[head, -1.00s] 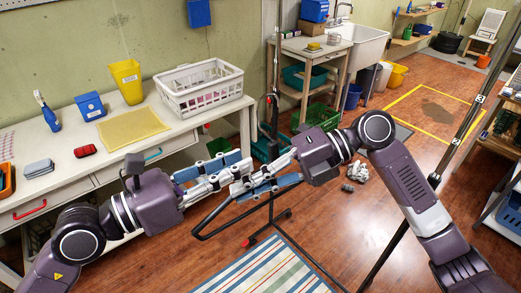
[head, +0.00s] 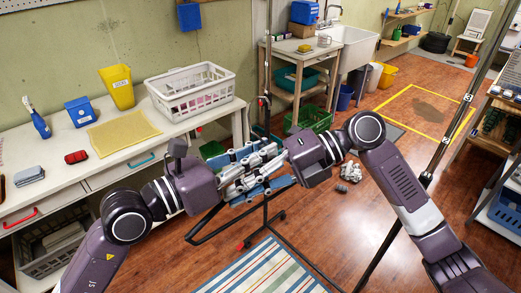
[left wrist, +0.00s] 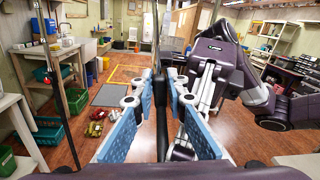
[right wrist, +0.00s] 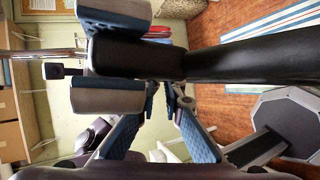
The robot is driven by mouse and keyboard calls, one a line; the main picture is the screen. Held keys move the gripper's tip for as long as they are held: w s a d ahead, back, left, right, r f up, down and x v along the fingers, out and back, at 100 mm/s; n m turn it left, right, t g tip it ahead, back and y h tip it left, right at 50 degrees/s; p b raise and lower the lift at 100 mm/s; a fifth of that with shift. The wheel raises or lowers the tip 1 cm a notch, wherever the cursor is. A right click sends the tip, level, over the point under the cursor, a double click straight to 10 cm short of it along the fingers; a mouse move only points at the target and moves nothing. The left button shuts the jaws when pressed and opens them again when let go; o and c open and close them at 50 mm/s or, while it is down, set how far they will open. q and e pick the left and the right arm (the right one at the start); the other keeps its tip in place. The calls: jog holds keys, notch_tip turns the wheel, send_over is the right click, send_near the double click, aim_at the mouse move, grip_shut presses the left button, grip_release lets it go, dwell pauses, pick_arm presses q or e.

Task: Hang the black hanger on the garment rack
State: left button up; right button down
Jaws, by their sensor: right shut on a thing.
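The black hanger (head: 191,238) hangs below my two grippers in the head view, its corner end toward the lower left. Its thick black bar (right wrist: 250,57) crosses the right wrist view. My right gripper (head: 243,183) is shut on the hanger; its fingertips are partly covered. My left gripper (head: 268,158) overlaps it, and its pads lie on either side of the hanger's dark part (left wrist: 159,92) in the left wrist view. I cannot tell whether those pads touch it. The garment rack shows as upright poles (head: 268,60) and a low wheeled base; its top rail is out of view.
A white workbench (head: 105,172) along the left wall holds a white basket (head: 190,100), a yellow bin (head: 118,88) and small items. A striped rug (head: 262,272) lies on the floor. Crumpled items (head: 350,171) lie near the rack. Floor beyond is mostly open.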

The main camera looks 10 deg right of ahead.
pick_arm(q)
jog(key=shift+s, duration=0.1)
grip_shut()
pick_arm(e)
jog(key=shift+w, duration=0.1)
jog(key=c, duration=2)
grip_release()
jog(key=shift+o, duration=0.2)
